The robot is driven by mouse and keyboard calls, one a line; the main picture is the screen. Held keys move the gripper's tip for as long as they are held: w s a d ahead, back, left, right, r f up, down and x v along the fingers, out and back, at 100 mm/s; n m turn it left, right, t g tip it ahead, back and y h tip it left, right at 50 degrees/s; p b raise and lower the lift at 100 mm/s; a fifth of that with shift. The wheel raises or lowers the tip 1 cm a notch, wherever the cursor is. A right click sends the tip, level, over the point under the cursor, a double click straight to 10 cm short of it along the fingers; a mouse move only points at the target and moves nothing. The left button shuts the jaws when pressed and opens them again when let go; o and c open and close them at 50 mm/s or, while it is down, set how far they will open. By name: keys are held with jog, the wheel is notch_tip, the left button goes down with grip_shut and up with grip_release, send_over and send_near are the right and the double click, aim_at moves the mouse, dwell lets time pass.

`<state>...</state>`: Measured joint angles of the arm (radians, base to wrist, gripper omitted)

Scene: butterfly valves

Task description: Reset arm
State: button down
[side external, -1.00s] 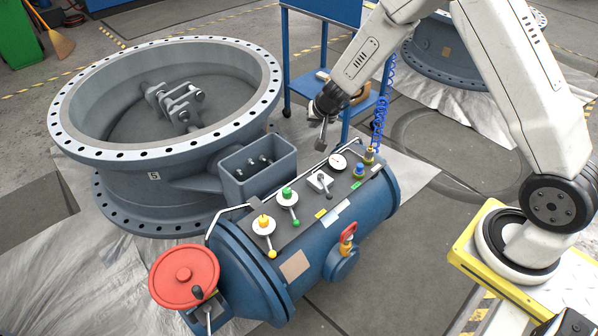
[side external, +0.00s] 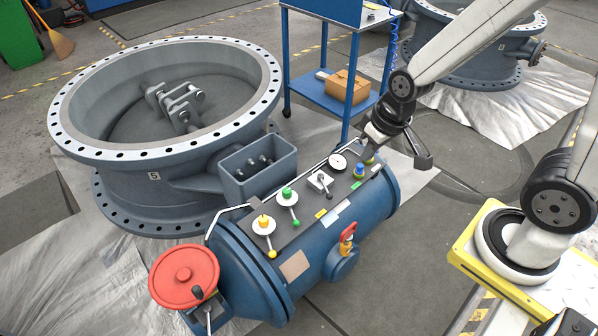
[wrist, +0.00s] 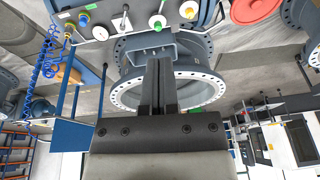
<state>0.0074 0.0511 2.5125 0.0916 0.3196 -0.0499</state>
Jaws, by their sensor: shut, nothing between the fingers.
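My gripper (side external: 369,149) is over the far right end of the blue tank's control panel, close to the blue knob (side external: 359,170); contact cannot be told. In the wrist view, the two dark fingers (wrist: 158,68) are together and empty, pointing towards the large grey valve (wrist: 122,93). That valve also shows in the side view (side external: 262,100).
A small red handle (side external: 347,238) juts from the tank's front. Another grey valve (side external: 460,62) lies at the back right.

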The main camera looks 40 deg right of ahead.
jog(key=shift+s+d, duration=0.15)
jog(key=shift+s, duration=0.9)
